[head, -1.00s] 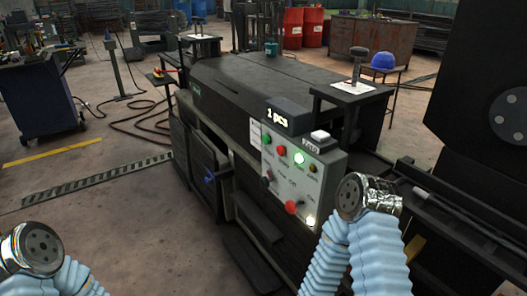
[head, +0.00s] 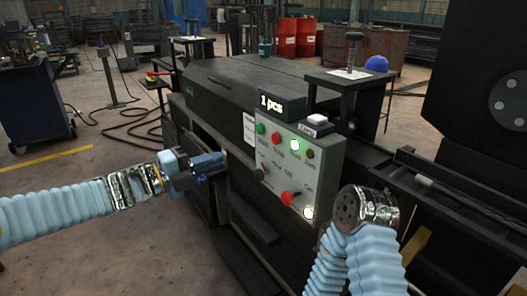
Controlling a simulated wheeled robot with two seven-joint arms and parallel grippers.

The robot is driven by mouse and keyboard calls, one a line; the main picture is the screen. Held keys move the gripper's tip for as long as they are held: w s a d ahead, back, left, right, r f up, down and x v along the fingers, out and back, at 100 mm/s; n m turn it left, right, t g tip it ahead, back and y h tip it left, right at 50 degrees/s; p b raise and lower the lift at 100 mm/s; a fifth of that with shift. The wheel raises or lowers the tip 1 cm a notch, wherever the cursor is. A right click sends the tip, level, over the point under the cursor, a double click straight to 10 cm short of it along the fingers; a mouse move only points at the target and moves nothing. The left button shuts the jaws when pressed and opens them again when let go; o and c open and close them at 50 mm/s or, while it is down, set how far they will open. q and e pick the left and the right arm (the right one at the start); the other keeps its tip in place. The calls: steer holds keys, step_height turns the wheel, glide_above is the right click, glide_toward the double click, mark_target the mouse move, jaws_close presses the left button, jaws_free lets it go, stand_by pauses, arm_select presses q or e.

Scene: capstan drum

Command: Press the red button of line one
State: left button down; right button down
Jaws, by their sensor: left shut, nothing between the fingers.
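The control panel (head: 301,177) is a grey box on the front of the dark machine. Its upper row has a green button (head: 260,128), a red button (head: 277,141), a lit green button (head: 295,145) and a dark reddish button (head: 311,154). The small labels are too blurred to tell which belongs to line one. My left gripper (head: 223,161) is shut and empty, left of the panel and apart from it, a little lower than the upper row. My right gripper is out of view; only part of my right arm shows.
Lower on the panel are a black knob (head: 261,173), a red knob (head: 288,198) and a lit white lamp (head: 308,212). A "1 pcs" display (head: 273,104) and a white-topped box (head: 317,119) stand on top. A small stand (head: 347,75) is behind.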

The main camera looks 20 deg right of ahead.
mark_target(274, 140)
arm_select(q)
steer(key=shift+s+r, duration=0.1)
steer(key=shift+d, duration=0.1)
steer(key=p+x, duration=0.1)
steer(key=x, duration=1.3)
steer(key=shift+p, duration=0.4)
